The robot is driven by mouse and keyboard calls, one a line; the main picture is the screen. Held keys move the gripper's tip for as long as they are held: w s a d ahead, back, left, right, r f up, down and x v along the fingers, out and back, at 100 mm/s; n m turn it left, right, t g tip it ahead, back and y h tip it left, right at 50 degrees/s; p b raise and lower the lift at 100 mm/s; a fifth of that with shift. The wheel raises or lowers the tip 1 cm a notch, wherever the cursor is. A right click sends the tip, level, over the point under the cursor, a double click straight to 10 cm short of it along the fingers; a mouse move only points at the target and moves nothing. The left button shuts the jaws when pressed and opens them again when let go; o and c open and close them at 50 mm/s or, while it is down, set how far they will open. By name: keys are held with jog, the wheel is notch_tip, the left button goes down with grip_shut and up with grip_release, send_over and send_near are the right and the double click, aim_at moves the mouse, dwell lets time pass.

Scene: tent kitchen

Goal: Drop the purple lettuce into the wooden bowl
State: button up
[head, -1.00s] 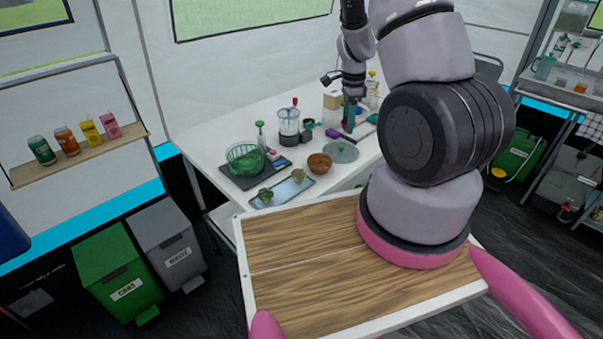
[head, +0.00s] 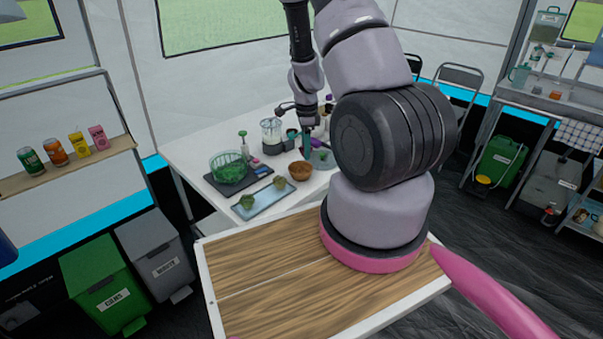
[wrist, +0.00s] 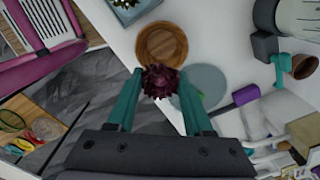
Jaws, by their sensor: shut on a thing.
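In the wrist view, my gripper (wrist: 160,76) has its teal fingers shut on the purple lettuce (wrist: 161,83), a dark frilly head between the fingertips. The wooden bowl (wrist: 162,30) is just beyond the fingertips, and the lettuce overlaps its near rim in the picture. In the head view, my gripper (head: 307,146) is above the white table, behind and slightly right of the wooden bowl (head: 300,172). I cannot make out the lettuce there. The bowl looks empty in the wrist view.
A grey-blue round plate (wrist: 208,82) lies beside the bowl. A tray (head: 268,200) with green vegetables and a green basket (head: 229,166) stand left of it. A blender (head: 271,132) stands behind. Grey and green bins (head: 100,275) stand on the floor at left.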

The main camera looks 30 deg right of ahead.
jog(key=o, duration=1.1)
jog(key=shift+c, duration=0.2)
notch_tip(320, 180, up, 11)
jog(key=shift+f, duration=0.15)
